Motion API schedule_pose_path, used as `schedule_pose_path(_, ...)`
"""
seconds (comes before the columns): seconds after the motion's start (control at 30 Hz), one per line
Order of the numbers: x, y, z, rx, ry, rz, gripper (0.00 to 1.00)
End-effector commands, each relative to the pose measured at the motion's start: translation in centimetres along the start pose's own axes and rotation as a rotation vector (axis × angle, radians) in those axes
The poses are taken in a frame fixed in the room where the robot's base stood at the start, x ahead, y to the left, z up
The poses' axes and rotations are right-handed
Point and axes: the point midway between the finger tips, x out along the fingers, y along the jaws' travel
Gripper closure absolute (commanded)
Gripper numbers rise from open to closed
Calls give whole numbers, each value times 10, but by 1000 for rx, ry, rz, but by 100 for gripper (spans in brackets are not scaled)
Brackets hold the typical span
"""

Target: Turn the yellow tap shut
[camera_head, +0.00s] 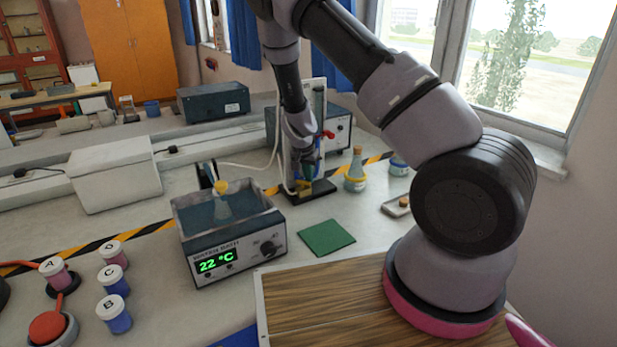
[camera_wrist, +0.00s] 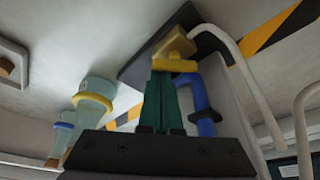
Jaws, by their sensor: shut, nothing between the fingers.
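The yellow tap (camera_wrist: 175,48) shows in the wrist view just beyond my fingertips, with a blocky head and a short yellow bar across it. My gripper (camera_wrist: 163,76) has its green fingers shut together and empty, right below the tap in that picture. I cannot tell whether they touch it. In the head view my gripper (camera_head: 307,172) hangs low in front of the apparatus stand, and the tap (camera_head: 303,186) is small and partly hidden by it. A blue bent part (camera_wrist: 207,105) stands just right of the fingers in the wrist view.
A red tap (camera_head: 328,134) sits higher on the stand. A yellow-ringed flask (camera_head: 356,170) stands close to its right. Pale hoses (camera_wrist: 240,75) run beside the fingers. A water bath (camera_head: 228,232) and a green mat (camera_head: 326,238) lie nearer on the bench.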

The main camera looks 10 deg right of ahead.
Motion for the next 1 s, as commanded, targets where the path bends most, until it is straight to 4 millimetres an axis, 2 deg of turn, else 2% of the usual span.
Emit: schedule_pose_path(1.0,-1,2,4,55,-1,20,100)
